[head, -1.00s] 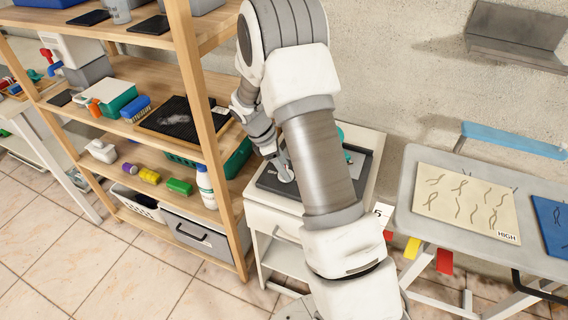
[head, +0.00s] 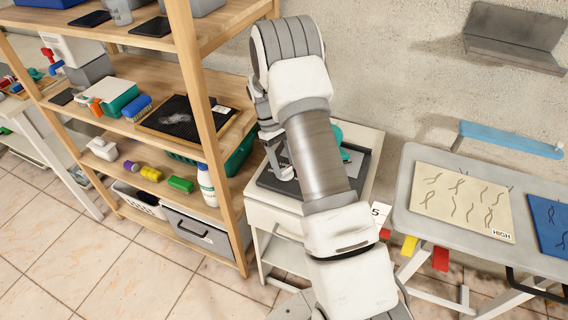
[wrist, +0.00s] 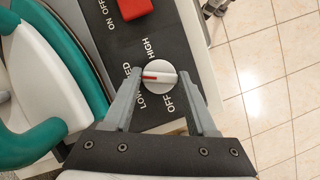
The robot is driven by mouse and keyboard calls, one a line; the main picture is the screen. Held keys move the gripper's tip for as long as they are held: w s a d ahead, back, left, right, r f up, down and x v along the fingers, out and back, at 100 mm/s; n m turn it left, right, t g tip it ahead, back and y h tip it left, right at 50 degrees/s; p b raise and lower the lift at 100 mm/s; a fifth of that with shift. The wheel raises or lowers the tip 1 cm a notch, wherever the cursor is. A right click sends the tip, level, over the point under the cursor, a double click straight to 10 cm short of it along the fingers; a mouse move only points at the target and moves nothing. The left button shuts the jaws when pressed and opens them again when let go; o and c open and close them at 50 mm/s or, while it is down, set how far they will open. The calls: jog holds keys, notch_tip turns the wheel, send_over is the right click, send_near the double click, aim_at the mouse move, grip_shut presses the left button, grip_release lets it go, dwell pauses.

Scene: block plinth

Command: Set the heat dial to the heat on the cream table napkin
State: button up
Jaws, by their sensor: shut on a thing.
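The heat dial (wrist: 160,76) is a round white knob with a red mark on a dark panel, lettered OFF, LOW, MED and HIGH. The red mark lies on the knob's left side, towards MED, whose lettering is partly covered by a finger. My gripper (wrist: 159,74) is shut on the dial, one fingertip on each side. The cream table napkin (head: 448,205) lies on the grey table at right, with dark wavy lines and a label reading HIGH (head: 502,235).
A red switch (wrist: 129,8) marked ON OFF sits beside the dial. A teal-and-white appliance (wrist: 50,75) is close at left in the wrist view. A wooden shelf (head: 212,110) stands left of the white stand (head: 272,212). A blue napkin (head: 548,222) lies beside the cream one.

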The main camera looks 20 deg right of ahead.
jog(key=m+y, duration=0.1)
jog(key=m, duration=0.2)
jog(key=m+y, duration=0.1)
jog(key=m, duration=0.2)
jog(key=shift+d, duration=0.2)
jog(key=m+y, duration=0.1)
jog(key=m, duration=0.2)
jog(key=m+t+y, duration=0.1)
jog(key=m, duration=0.2)
jog(key=shift+d+m, duration=0.15)
jog(key=shift+m, duration=0.25)
jog(key=shift+y, duration=0.4)
jog(key=o, duration=1.4)
jog(key=shift+c, duration=0.2)
